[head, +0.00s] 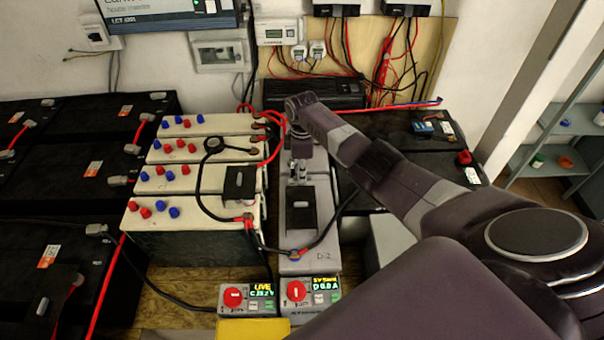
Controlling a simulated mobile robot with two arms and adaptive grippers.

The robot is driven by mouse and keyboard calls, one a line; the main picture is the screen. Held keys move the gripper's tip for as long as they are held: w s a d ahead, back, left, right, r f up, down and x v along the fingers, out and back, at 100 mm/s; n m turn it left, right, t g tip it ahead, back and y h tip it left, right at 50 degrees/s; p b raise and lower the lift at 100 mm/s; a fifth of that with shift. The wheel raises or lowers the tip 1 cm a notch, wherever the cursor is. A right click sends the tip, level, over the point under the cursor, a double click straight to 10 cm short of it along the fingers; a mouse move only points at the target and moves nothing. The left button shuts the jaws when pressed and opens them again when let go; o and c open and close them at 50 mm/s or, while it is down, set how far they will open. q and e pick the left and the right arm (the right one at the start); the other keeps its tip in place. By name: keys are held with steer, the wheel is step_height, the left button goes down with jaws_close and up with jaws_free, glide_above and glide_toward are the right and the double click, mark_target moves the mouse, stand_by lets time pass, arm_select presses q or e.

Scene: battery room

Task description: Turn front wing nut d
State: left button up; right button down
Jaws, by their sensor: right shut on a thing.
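My right gripper (298,178) points down over the grey battery marked D-2 (318,262), behind the black block on its top. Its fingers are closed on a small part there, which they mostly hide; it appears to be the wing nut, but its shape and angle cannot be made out. A dark cable and a small blue piece (295,257) show at the battery's front end. My left gripper is out of view.
Cream batteries (190,250) with red and blue caps stand to the left, with a black cable looping across. Two meter boxes with red knobs (233,297) (296,290) stand in front. Dark batteries (95,165) fill the far left. A shelf (545,158) stands right.

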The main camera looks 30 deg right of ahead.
steer(key=c, duration=2)
jaws_free()
steer(key=shift+c, duration=0.2)
steer(key=shift+r, duration=0.15)
step_height(320, 180, up, 12)
